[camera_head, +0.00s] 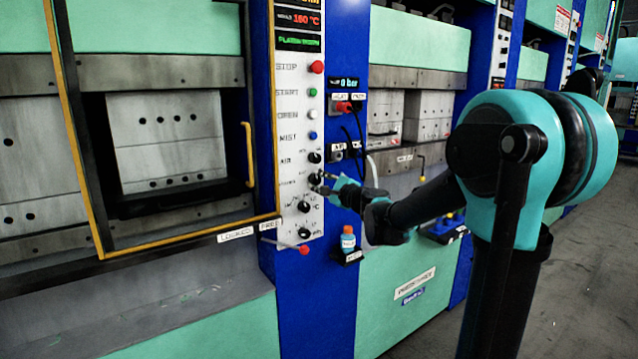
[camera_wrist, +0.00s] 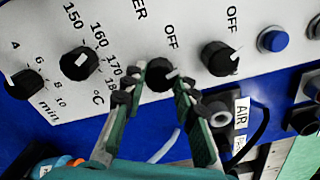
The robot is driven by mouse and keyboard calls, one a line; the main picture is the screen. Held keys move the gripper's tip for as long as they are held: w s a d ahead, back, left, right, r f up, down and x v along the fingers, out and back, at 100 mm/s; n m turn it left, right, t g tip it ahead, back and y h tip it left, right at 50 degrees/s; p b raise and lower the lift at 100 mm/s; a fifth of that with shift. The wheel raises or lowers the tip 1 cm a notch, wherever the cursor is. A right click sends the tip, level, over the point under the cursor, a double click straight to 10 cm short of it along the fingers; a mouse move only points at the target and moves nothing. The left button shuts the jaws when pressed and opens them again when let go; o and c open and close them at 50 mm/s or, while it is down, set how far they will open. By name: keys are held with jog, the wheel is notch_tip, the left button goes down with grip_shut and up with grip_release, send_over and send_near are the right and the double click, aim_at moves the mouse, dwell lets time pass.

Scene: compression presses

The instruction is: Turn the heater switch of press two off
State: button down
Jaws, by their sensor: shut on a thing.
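The heater switch (camera_wrist: 160,75) is a black round knob with a white pointer mark, on the white control panel. Whether the mark points at OFF or on, I cannot tell. My gripper (camera_wrist: 160,88) has its green fingers on both sides of this knob and is shut on it. In the head view my gripper (camera_head: 325,183) reaches the panel from the right, at the heater switch (camera_head: 314,179), partly hiding it.
Beside the heater switch are a temperature knob (camera_wrist: 78,63) and the air switch (camera_wrist: 221,58). A blue button (camera_wrist: 273,39) lies farther right.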

jog(key=shift+n, duration=1.3)
jog(key=c, duration=1.2)
grip_release()
jog(key=v, duration=1.2)
jog(key=shift+f, duration=0.1)
